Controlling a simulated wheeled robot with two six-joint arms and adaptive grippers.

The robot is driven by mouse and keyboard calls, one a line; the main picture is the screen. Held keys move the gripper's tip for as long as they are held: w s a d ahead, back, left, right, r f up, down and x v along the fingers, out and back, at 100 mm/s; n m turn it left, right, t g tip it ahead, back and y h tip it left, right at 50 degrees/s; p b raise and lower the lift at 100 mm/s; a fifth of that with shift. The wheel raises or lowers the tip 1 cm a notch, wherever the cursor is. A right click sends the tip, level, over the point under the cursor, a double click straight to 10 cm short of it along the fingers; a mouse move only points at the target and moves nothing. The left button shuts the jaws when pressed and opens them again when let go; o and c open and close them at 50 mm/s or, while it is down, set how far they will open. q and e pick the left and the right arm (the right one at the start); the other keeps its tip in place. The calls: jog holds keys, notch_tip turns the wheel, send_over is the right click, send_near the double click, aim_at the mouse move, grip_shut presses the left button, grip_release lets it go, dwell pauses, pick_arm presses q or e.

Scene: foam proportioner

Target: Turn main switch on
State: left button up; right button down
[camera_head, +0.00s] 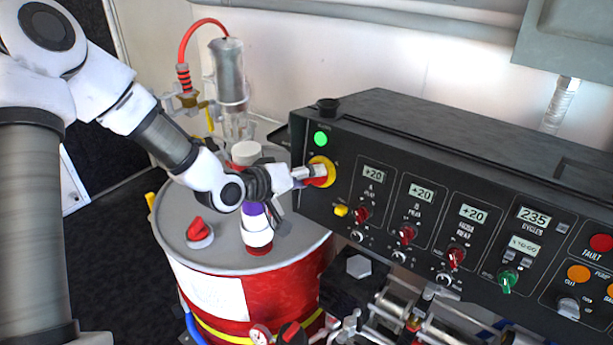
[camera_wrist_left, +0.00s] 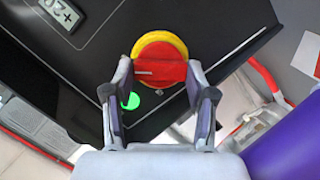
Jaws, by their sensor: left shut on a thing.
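The main switch (camera_head: 321,171) is a red knob on a yellow round plate, at the left end of the black control panel (camera_head: 400,130). A green lamp (camera_head: 320,138) glows just above it. My left gripper (camera_head: 312,173) is at the switch, its fingers partly covering the knob in the head view. In the left wrist view my left gripper (camera_wrist_left: 160,80) has one finger on each side of the red knob (camera_wrist_left: 159,72), shut on it. The green lamp (camera_wrist_left: 131,101) shows between the fingers there. My right gripper is not in view.
A red drum (camera_head: 290,285) with a grey lid stands below my left arm. A pump with a red hose (camera_head: 183,50) rises behind it. More knobs and displays (camera_head: 421,193) line the panel to the right. Pipes and valves (camera_head: 400,315) fill the space under the panel.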

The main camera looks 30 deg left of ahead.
pick_arm(q)
jog(key=shift+s+d+f, duration=0.1)
jog(key=shift+s+f, duration=0.1)
jog(key=shift+f, duration=0.1)
jog(key=o, duration=1.2)
jog(key=shift+c, duration=0.2)
jog(key=shift+r, duration=0.15)
jog(key=shift+r, duration=0.1)
jog(key=v, duration=0.7)
jog(key=shift+s, duration=0.25)
